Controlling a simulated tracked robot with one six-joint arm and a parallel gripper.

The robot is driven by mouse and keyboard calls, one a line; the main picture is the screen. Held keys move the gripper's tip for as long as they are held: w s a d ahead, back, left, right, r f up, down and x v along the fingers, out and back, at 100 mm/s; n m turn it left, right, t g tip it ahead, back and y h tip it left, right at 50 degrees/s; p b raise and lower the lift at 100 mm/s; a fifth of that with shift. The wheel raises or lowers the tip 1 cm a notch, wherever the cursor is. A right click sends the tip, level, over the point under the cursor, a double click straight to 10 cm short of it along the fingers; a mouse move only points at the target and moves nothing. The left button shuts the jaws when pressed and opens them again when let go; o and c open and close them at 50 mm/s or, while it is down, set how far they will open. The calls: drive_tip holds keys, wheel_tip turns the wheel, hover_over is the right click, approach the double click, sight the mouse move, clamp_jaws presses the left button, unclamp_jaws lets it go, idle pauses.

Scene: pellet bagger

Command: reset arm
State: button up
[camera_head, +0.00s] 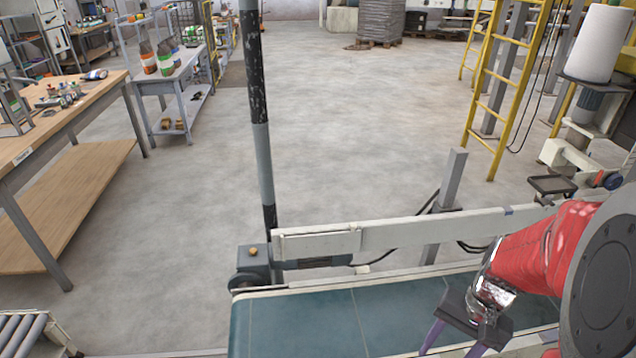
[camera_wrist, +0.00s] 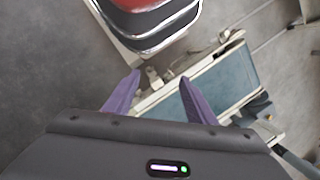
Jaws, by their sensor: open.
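My gripper (camera_head: 455,342) is at the lower right of the head view, at the end of my red arm. It is over the near right part of the teal conveyor belt (camera_head: 300,325). In the wrist view its two purple fingers (camera_wrist: 160,77) stand apart with nothing held between them. The belt also shows in the wrist view (camera_wrist: 225,80), beyond and right of the fingertips. My arm hides the belt's right end in the head view.
A pale side rail (camera_head: 400,233) runs behind the belt, with a striped post (camera_head: 262,150) at its left. A wooden workbench (camera_head: 95,92) stands left, a yellow ladder (camera_head: 505,85) right. The floor between is clear. Machinery with a white roll (camera_head: 597,45) stands far right.

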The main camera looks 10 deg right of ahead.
drive_tip(key=a+r+n+t+h, duration=0.1)
drive_tip(key=a+r+n+t, duration=0.2)
drive_tip(key=a+r, duration=0.3)
drive_tip(key=a+r+n+t+h, duration=0.1)
drive_tip(key=a+r+n+t, duration=0.2)
drive_tip(key=r, duration=0.9)
drive_tip(key=shift+w+a+r+n+t+h, duration=0.35)
drive_tip(key=shift+a+n, duration=0.65)
drive_tip(key=shift+a, duration=1.25)
idle(3.9)
